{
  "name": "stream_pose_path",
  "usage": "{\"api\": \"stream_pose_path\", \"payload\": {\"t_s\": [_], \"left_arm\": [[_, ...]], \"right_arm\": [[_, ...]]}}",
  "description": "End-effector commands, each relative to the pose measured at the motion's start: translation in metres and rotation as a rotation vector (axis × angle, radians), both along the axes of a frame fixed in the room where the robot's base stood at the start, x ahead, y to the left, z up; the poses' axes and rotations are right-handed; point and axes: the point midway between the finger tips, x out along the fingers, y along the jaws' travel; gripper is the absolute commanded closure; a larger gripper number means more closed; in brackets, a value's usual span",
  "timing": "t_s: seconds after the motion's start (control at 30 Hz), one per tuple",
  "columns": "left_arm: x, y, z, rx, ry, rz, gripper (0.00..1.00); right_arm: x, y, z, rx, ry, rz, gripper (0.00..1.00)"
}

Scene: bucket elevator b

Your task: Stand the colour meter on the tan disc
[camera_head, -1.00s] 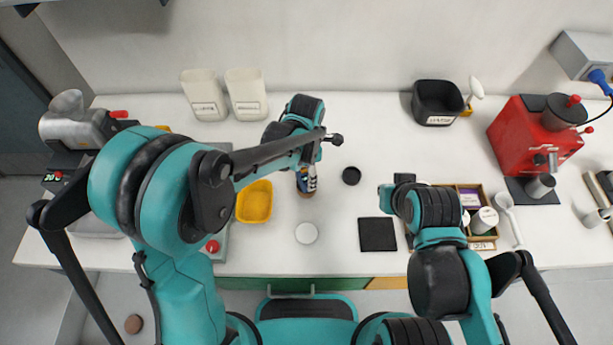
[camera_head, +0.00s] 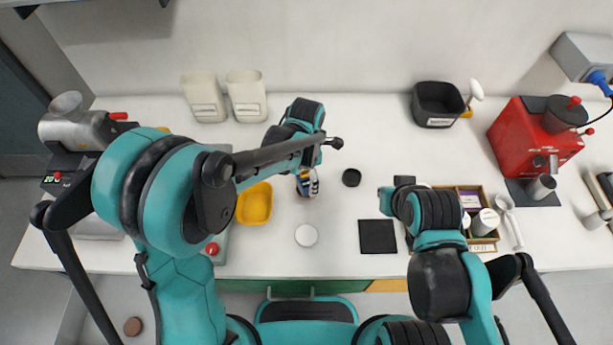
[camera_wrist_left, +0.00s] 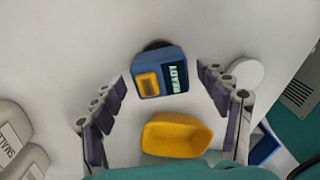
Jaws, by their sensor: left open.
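The colour meter (camera_wrist_left: 160,72), a blue block with a yellow-framed panel and a dark lettered face, lies between the spread fingers of my left gripper (camera_wrist_left: 162,80) in the left wrist view. Those fingers are open, with a gap on each side of the meter. In the head view the meter (camera_head: 308,185) shows below my left wrist, partly covered by it. I cannot clearly make out the tan disc; the meter and my arm may hide it. A dark round edge (camera_wrist_left: 156,44) shows behind the meter in the wrist view. My right gripper (camera_head: 388,196) hangs over the table, its fingers unclear.
A yellow bowl (camera_head: 254,204) is left of the meter, a white disc (camera_head: 306,236) in front, and a small black round piece (camera_head: 351,177) to its right. A black square mat (camera_head: 377,236) and a divided wooden tray (camera_head: 484,244) are further right. The table centre behind is clear.

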Motion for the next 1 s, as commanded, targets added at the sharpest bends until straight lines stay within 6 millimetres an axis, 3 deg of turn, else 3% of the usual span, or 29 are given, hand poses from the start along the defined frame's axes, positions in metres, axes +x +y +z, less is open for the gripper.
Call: {"api": "stream_pose_path", "payload": {"t_s": [0.3,0.5,0.7,1.0], "left_arm": [[0.0,0.0,0.071,0.0,0.0,0.0,0.25],[0.0,0.0,0.103,0.0,0.0,0.0,0.25],[0.0,0.0,0.114,0.0,0.0,0.0,0.25],[0.0,0.0,0.114,0.0,0.0,0.0,0.25]], "right_arm": [[0.0,0.0,0.02,0.0,0.0,0.0,1.0],[0.0,0.0,0.027,0.0,0.0,0.0,1.0],[0.0,0.0,0.029,0.0,0.0,0.0,1.0],[0.0,0.0,0.028,0.0,0.0,0.0,1.0]]}}
